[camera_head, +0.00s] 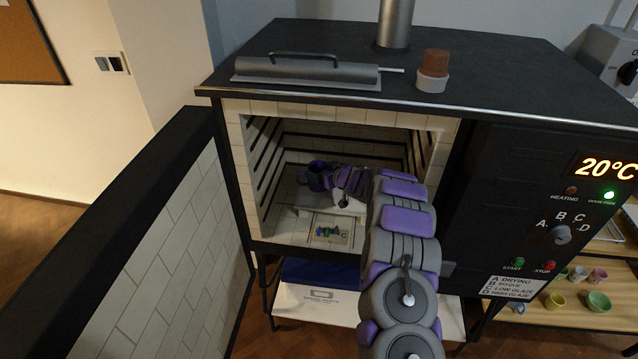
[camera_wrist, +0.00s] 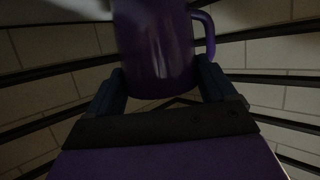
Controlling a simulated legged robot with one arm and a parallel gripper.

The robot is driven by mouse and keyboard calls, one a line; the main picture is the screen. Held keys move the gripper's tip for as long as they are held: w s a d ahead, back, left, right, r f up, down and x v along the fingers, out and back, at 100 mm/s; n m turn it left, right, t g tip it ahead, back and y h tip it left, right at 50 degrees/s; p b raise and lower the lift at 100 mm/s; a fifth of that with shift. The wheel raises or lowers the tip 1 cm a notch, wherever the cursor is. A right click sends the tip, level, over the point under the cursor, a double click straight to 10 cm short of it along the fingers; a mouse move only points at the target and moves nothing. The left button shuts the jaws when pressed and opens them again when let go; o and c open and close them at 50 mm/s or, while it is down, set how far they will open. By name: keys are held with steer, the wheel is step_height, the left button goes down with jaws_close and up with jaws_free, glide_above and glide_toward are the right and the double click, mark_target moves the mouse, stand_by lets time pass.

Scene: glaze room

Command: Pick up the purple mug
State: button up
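The purple mug (camera_wrist: 157,45) fills the middle of the wrist view, its handle to the right and its upper part cut off by the frame. The two dark fingers of my gripper (camera_wrist: 160,85) stand on either side of the mug's body, very close to it or touching. I cannot tell whether they press on it. In the head view my gripper is deep inside the open kiln chamber, small and partly hidden by my own arm. I cannot clearly tell the mug from my purple arm parts there.
The kiln's pale brick wall (camera_head: 236,157) frames the opening closely around my arm. Its open door (camera_head: 150,255) stands at the left. Inside is a pale shelf (camera_head: 307,212) with small coloured pieces. Several small cups (camera_head: 598,300) stand on a rack at the right.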

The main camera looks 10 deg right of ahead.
steer(key=shift+d, duration=0.65)
steer(key=shift+c, duration=2.2)
steer(key=shift+a, duration=0.3)
steer(key=shift+c, duration=0.8)
steer(key=shift+a, duration=0.8)
steer(key=shift+d+r, duration=0.1)
